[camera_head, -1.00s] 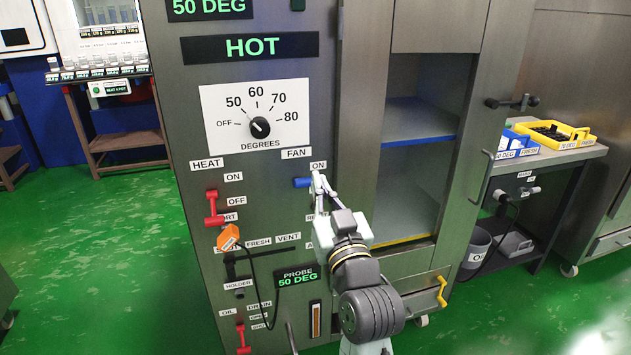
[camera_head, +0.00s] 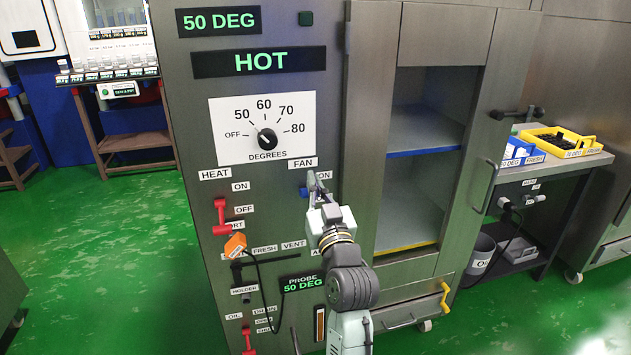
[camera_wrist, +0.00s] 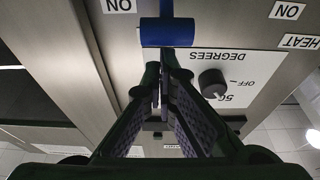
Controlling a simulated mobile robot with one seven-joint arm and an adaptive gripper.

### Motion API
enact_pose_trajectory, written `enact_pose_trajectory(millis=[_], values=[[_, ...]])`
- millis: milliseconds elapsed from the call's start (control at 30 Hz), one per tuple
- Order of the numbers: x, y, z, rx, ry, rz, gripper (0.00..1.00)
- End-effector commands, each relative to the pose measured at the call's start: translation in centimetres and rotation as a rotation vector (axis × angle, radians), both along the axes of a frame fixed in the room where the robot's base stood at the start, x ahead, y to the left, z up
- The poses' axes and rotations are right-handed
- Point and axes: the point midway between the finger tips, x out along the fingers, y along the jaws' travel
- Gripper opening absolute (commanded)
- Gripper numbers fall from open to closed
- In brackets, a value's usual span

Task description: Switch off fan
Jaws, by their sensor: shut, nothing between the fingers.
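The blue fan lever (camera_head: 304,191) sits under the FAN label (camera_head: 303,163), beside the ON label, mostly behind my fingers in the head view. In the wrist view the fan lever (camera_wrist: 167,32) shows as a blue bar with a stem, near an upside-down ON label. My gripper (camera_head: 312,177) is shut and empty, in front of the panel at the lever. In the wrist view the shut fingertips of my gripper (camera_wrist: 163,66) end right by the blue bar. I cannot tell whether they touch it. The OFF label for the fan is hidden behind my arm.
The red heat lever (camera_head: 221,214) and an orange probe (camera_head: 235,246) with a cable are left of my arm. The degrees dial (camera_head: 267,139) is above. The open cabinet door's handle (camera_head: 486,188) stands out at the right. The green floor at left is clear.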

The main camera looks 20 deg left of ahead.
Motion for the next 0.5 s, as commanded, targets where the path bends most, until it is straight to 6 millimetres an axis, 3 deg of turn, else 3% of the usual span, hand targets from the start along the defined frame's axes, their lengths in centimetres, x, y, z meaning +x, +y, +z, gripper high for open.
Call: enact_pose_trajectory(millis=[500], values=[[-0.24, -0.17, -0.74, 0.025, -0.037, 0.000, 0.00]])
